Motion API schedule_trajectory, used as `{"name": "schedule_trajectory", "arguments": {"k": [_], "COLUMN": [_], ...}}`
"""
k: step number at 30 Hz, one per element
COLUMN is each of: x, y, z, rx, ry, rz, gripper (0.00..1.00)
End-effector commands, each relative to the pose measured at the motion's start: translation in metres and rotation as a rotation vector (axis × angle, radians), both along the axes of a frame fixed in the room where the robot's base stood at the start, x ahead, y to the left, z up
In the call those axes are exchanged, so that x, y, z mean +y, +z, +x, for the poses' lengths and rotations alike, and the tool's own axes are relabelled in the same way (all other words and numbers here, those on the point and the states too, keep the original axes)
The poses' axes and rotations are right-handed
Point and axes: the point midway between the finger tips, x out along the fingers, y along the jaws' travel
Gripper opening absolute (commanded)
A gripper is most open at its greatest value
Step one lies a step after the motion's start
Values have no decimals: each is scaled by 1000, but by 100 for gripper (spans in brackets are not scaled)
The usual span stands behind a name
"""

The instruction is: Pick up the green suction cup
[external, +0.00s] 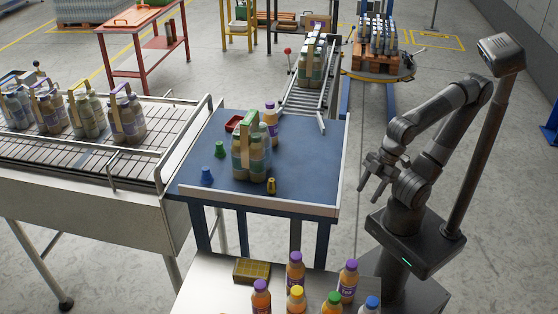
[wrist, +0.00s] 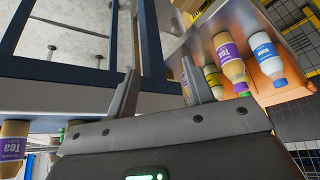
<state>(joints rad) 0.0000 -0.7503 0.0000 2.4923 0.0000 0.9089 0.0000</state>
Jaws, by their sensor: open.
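My gripper (external: 369,187) is open and empty, out past the table's right edge and well away from the green cup. In the wrist view my gripper's two fingers (wrist: 160,66) are spread with nothing between them.
A bottle pack (external: 250,157) stands mid-table, right of the green cup. A pale rail (external: 344,160) edges the table's right side. Several bottles stand on the front bench (external: 215,293).

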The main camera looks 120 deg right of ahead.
Motion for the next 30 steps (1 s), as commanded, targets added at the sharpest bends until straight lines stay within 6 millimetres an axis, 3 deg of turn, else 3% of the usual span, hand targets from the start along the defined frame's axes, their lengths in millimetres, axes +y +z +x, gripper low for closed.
{"name": "schedule_trajectory", "arguments": {"k": [5, 9, 16, 23, 30], "x": [0, 0, 0, -33, -92], "y": [54, 126, 229, 261, 281], "z": [1, 1, 1, 73, 149], "rx": [-9, -9, -5, 30, 60], "ry": [0, 0, 0, -74, -139], "rz": [0, 0, 0, -36, -55], "gripper": [47, 47, 47, 47, 47]}}
